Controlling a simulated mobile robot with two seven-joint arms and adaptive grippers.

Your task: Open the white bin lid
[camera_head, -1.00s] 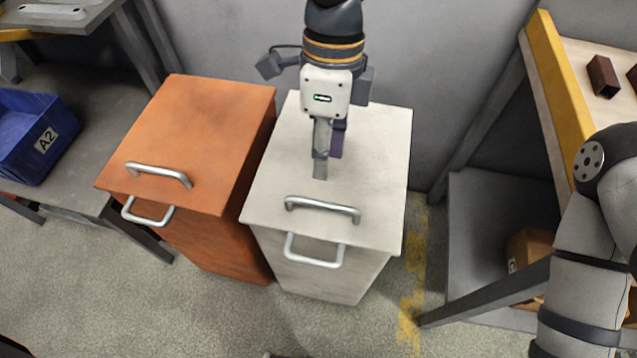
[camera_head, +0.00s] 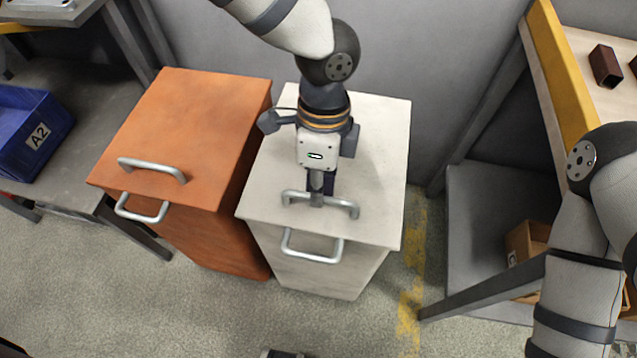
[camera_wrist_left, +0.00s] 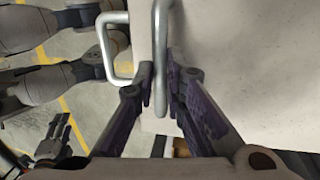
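The white bin (camera_head: 375,150) stands upright with its lid (camera_head: 385,215) shut. A silver handle (camera_head: 346,208) is on the lid's top near the front edge. A second silver handle (camera_head: 312,258) is on the bin's front. My left gripper (camera_head: 317,200) is at the top handle from above. In the left wrist view its two fingers (camera_wrist_left: 160,72) sit close on either side of the handle's bar (camera_wrist_left: 160,40), shut on it. My right gripper (camera_wrist_left: 58,128) shows small in the left wrist view, away from the bin, with its fingers apart and empty.
An orange bin (camera_head: 195,120) with similar handles stands close on the left. A blue crate (camera_head: 30,130) marked A2 is on a shelf further left. A workbench with a yellow edge (camera_head: 560,80) and a lower shelf (camera_head: 480,220) stands at right. Floor in front is clear.

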